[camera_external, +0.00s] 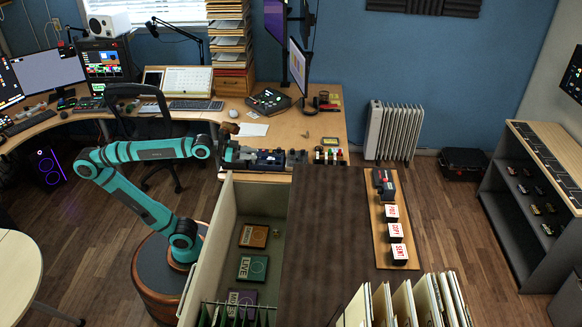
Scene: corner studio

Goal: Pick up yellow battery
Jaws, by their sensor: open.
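My gripper (239,154) is at the end of my teal arm, at the left end of a row of small items along the desk's front edge. It is open; its fingers are small here, and I see nothing held in them. I cannot pick out the yellow battery for certain. Small upright pieces with red, green and pale colours (328,156) stand at the right end of the row, apart from my gripper. A dark blue item (270,158) sits in the row close to the right of my gripper.
The wooden desk (205,112) holds a paper stack (229,40), monitors and keyboards behind the row. An open drawer (226,210) with labelled boxes and a brown cabinet top (328,225) lie in front. A board with red-lettered white blocks (394,233) is at right.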

